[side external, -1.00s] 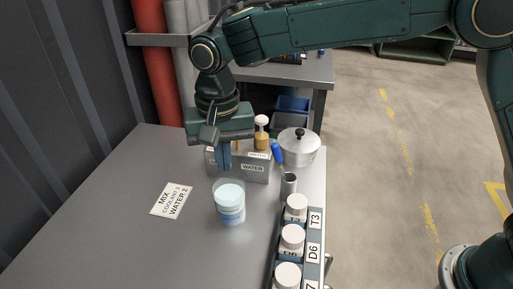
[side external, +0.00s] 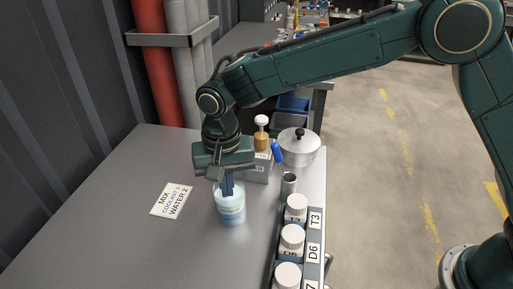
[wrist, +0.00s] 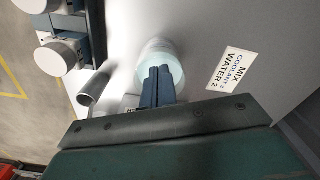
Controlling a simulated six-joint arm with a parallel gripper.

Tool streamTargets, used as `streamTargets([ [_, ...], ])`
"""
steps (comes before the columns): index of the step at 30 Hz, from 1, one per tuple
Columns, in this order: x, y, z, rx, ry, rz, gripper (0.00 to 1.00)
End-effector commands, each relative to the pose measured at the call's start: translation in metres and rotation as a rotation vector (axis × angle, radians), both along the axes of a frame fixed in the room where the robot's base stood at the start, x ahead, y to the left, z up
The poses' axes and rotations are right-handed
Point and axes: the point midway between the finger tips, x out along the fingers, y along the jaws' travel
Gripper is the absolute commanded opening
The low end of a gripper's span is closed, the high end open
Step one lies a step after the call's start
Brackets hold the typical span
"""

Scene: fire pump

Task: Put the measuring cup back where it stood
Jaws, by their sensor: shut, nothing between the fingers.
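A small grey metal cup (side external: 289,184), which seems to be the measuring cup, stands upright on the bench by the far end of the bottle rack. It also shows in the wrist view (wrist: 93,88), left of my fingers and apart from them. A clear jar with pale blue content (side external: 231,212) stands on the bench below my gripper (side external: 228,191). My gripper is shut and empty, with its fingers over the jar (wrist: 160,53) in the wrist view. Whether the tips are inside the jar's rim or just above it is hard to tell.
A rack (side external: 313,243) of white-capped bottles runs along the right bench edge. A mix label (side external: 172,201) lies left. The front left bench is clear.

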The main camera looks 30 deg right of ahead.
Motion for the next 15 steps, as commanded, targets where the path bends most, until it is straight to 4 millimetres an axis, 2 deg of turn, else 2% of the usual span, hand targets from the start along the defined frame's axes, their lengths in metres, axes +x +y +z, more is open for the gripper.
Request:
streamTargets([
  [6, 0.000, 0.000, -0.020, -0.001, 0.001, 0.000, 0.00],
  [15, 0.000, 0.000, -0.026, 0.001, -0.001, 0.000, 0.00],
])
